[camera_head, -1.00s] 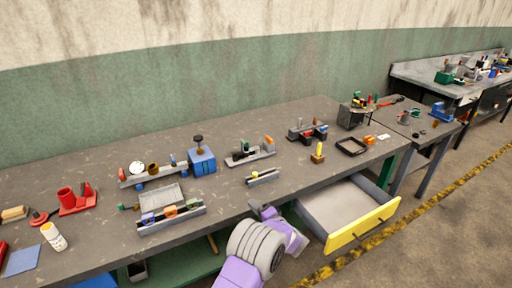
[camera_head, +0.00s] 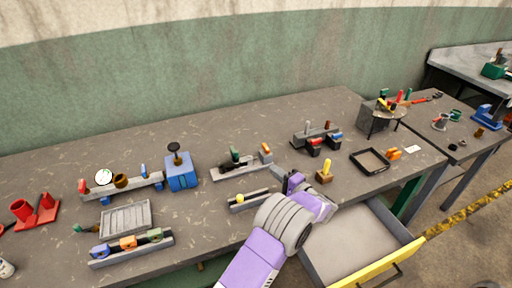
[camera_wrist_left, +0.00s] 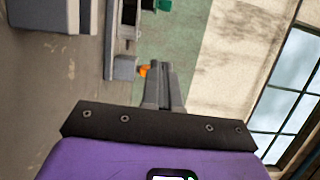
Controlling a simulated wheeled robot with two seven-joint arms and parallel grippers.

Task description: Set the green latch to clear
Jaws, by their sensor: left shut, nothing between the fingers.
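A green latch-like piece (camera_head: 235,154) stands on a grey base (camera_head: 228,173) near the middle of the table, with a black part beside it and an orange piece (camera_head: 265,148) at the base's right end. Which green part is the latch is not certain. In the left wrist view a green part (camera_wrist_left: 163,5) and an orange piece (camera_wrist_left: 144,70) show beyond the fingers. My right gripper is not in view.
A grey rail with a yellow knob (camera_head: 240,198) lies just left of my left gripper. A yellow-handled block (camera_head: 325,172) and a black frame (camera_head: 370,161) stand to the right. A drawer (camera_head: 365,240) stands open below. A blue box (camera_head: 182,174) is at the left.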

